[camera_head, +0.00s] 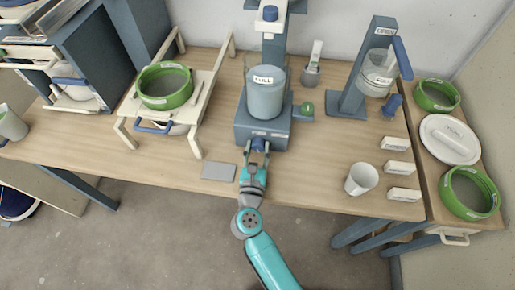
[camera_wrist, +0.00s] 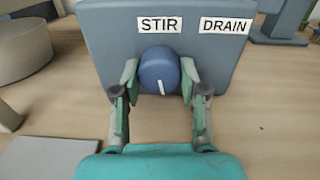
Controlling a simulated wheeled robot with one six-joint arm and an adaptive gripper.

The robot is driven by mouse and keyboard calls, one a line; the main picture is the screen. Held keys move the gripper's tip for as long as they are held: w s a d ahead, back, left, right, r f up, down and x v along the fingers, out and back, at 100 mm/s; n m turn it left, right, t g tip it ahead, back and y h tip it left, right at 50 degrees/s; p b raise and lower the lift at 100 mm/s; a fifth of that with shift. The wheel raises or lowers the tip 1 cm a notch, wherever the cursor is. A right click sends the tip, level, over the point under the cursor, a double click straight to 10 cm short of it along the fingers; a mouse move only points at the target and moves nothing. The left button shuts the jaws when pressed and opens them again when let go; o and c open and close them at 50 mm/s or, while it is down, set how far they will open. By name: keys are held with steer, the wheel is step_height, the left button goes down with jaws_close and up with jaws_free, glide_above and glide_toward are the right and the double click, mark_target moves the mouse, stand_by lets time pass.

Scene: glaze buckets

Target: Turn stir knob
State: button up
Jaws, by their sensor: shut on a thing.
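The stir knob (camera_wrist: 160,72) is a round blue knob with a white pointer line, on the front of the blue-grey mixer base (camera_wrist: 100,42). The pointer looks near vertical, tilted slightly. A STIR label (camera_wrist: 159,24) sits above the knob and a DRAIN label (camera_wrist: 224,25) to its right. My gripper (camera_wrist: 160,82) has one finger on each side of the knob and is shut on it. In the head view, my gripper (camera_head: 257,160) reaches the front of the mixer base (camera_head: 247,129) from below, and the knob shows only as a small blue spot between the fingers.
A grey plate (camera_head: 218,172) lies left of my gripper. A white cup (camera_head: 361,179) and white label blocks (camera_head: 397,144) stand at the right.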

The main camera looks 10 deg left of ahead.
steer(key=n, duration=1)
steer(key=shift+n, duration=0.4)
steer(key=n, duration=0.5)
steer(key=shift+r+h, duration=0.1)
steer(key=shift+h, duration=0.2)
steer(key=n, duration=0.5)
steer(key=shift+n, duration=0.4)
steer(key=o, duration=1.1)
steer(key=shift+o, duration=0.2)
steer(key=s, duration=1.2)
steer(key=shift+a+r, duration=0.15)
steer(key=shift+a, duration=0.1)
